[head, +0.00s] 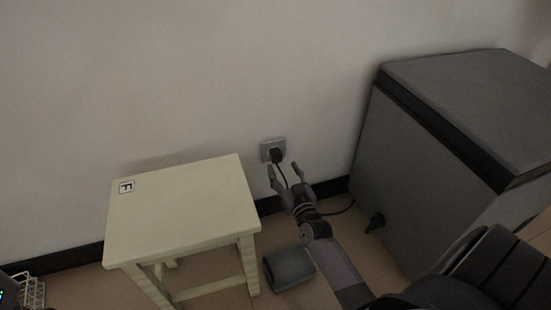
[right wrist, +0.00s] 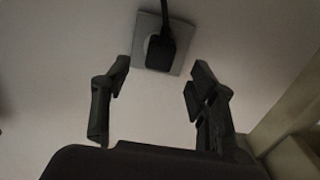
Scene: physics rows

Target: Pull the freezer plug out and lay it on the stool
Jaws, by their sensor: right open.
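The black freezer plug (head: 277,155) sits in a grey wall socket (head: 266,146). The right wrist view shows the plug (right wrist: 168,48) in the socket plate (right wrist: 146,27), with its cord running off the top edge. My right gripper (head: 286,170) is open and empty just short of the plug. In the right wrist view the plug lies ahead, between the lines of the two fingers (right wrist: 158,75), apart from both. The cream stool (head: 185,215) stands left of the socket, its top bare except for a small label marked F. My left gripper is not in view.
The grey chest freezer (head: 450,120) stands at the right, with the black cord (head: 341,211) near its foot. A dark grey box-like object (head: 290,268) lies on the floor right of the stool. A white wire rack (head: 33,290) is at the lower left.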

